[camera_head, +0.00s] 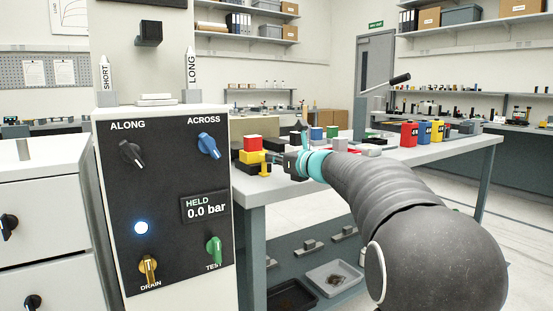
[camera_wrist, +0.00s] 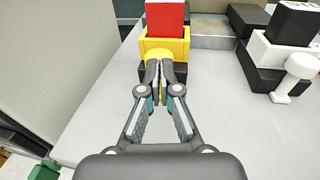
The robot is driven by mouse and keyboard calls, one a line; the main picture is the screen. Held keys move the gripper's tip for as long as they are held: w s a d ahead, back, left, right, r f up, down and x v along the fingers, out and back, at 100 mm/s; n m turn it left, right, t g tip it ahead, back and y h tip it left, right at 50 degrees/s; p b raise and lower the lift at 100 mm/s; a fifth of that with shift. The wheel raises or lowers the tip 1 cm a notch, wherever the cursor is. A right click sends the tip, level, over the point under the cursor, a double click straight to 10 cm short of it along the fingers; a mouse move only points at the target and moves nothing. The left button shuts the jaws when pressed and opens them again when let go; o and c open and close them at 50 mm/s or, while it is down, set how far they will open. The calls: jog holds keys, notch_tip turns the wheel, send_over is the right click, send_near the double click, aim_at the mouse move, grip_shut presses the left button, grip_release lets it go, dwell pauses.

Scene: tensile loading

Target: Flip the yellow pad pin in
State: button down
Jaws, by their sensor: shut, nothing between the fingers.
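The yellow pad (camera_wrist: 178,45) is a yellow block with a red block (camera_wrist: 165,15) standing in it, near the table edge. It also shows in the head view (camera_head: 251,157), with the red block on top. A rounded yellow pin head (camera_wrist: 158,53) sticks out from the pad's near side, towards me. My gripper (camera_wrist: 160,68) is shut, its fingertips right at the pin head and partly covering it. Whether they touch the pin I cannot tell. In the head view my gripper (camera_head: 278,155) is just right of the pad.
A black block with a white pad (camera_wrist: 268,50) and a white pin (camera_wrist: 297,72) stands to the right. The table (camera_wrist: 225,130) is bare in front. A control panel (camera_head: 165,200) stands left. Red, blue and yellow containers (camera_head: 424,131) stand further right on the table.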

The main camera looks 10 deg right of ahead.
jog(key=shift+x, duration=0.8)
jog(key=shift+r, duration=0.1)
jog(key=shift+s, duration=0.1)
jog(key=shift+s+d, duration=0.15)
jog(key=shift+s, duration=0.05)
jog(key=f+b+v, duration=0.1)
jog(key=v, duration=1.2)
jog(key=shift+s+d+r, duration=0.2)
jog(key=shift+d+r, duration=0.05)
jog(key=shift+r, duration=0.25)
